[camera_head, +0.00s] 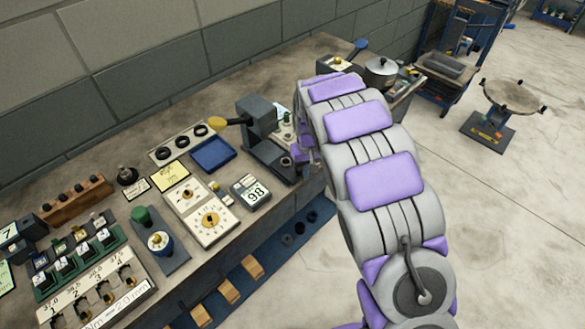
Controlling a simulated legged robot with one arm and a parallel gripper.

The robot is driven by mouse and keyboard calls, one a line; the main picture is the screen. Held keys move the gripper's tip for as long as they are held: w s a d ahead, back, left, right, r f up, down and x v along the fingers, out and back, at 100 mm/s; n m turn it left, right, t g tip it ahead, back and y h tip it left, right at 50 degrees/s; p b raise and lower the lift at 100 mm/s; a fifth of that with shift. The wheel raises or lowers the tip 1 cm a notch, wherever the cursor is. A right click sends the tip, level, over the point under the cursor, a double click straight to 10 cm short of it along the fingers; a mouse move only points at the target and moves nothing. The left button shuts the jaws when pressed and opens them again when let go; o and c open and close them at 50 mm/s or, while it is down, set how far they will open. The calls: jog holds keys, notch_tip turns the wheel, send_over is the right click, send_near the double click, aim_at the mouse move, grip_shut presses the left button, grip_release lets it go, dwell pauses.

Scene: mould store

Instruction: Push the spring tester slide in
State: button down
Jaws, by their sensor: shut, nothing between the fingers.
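A dark grey bench device (257,118) with an upright block, a yellow-knobbed lever to the left and a low base stands near the bench's front edge. It looks like the spring tester, though no label on it can be read. Its low front part (276,160), possibly the slide, reaches toward my gripper. My gripper (299,155) is at the right end of this part, small and partly hidden by my purple and grey arm. It is shut, with nothing seen in it. I cannot tell whether it touches the device or how far out the slide is.
A pot (381,71) stands beyond my arm.

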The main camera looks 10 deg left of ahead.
aim_at(289, 164)
jog(key=shift+w+a, duration=0.2)
jog(key=shift+a, duration=0.25)
jog(key=shift+w+a, duration=0.2)
jog(key=shift+a, duration=0.25)
jog(key=shift+w+a+p, duration=0.1)
jog(key=shift+w+p, duration=0.1)
jog(key=shift+p, duration=0.15)
jog(key=shift+w, duration=0.1)
jog(key=shift+w+a, duration=0.35)
jog(key=shift+a, duration=0.2)
jog(key=shift+p, duration=0.3)
jog(key=shift+w+a+p, duration=0.75)
jog(key=shift+w+a, duration=0.45)
jog(key=shift+a, duration=0.4)
